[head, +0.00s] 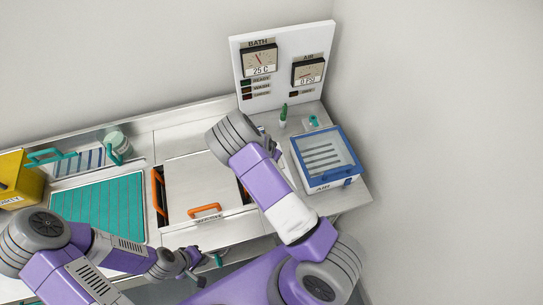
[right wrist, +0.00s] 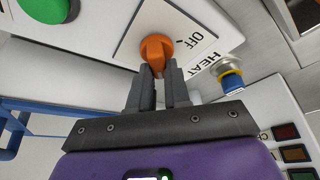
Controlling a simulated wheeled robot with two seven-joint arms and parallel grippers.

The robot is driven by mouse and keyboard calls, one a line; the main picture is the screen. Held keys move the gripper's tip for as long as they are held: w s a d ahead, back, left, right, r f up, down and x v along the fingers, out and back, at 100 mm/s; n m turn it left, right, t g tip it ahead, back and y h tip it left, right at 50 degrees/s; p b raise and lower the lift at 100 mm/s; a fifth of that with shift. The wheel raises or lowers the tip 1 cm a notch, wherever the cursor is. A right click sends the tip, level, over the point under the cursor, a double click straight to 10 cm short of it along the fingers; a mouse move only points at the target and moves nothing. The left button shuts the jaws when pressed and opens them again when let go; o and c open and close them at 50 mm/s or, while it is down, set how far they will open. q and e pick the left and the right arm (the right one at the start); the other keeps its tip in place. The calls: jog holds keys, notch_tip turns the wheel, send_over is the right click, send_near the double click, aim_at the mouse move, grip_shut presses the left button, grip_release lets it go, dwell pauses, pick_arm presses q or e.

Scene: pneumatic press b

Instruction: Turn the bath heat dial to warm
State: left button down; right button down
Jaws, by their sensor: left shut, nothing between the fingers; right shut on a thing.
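The bath heat dial (right wrist: 157,48) is an orange knob on a white plate (right wrist: 185,22) marked OFF and HEAT in the right wrist view. My right gripper (right wrist: 162,72) is shut on the dial, one finger at each side of it. In the head view my right arm hides the dial and the right gripper. The bath gauge (head: 259,61) on the white back panel reads 25 C. My left gripper (head: 193,265) is shut and empty, low in front of the counter, away from the dial.
A green button (right wrist: 48,8) and a blue-and-metal fitting (right wrist: 230,78) are near the dial. A blue-framed AIR box (head: 326,157) stands at the right of the counter. The WASH lid (head: 195,185), a teal ribbed mat (head: 100,207) and a yellow bin (head: 20,178) lie to the left.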

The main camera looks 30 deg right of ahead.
jog(key=c, duration=1.1)
grip_release()
jog(key=v, duration=0.7)
jog(key=shift+r+p, duration=0.3)
jog(key=shift+p, duration=0.05)
jog(key=shift+s+a+f, duration=0.1)
jog(key=shift+s, duration=0.05)
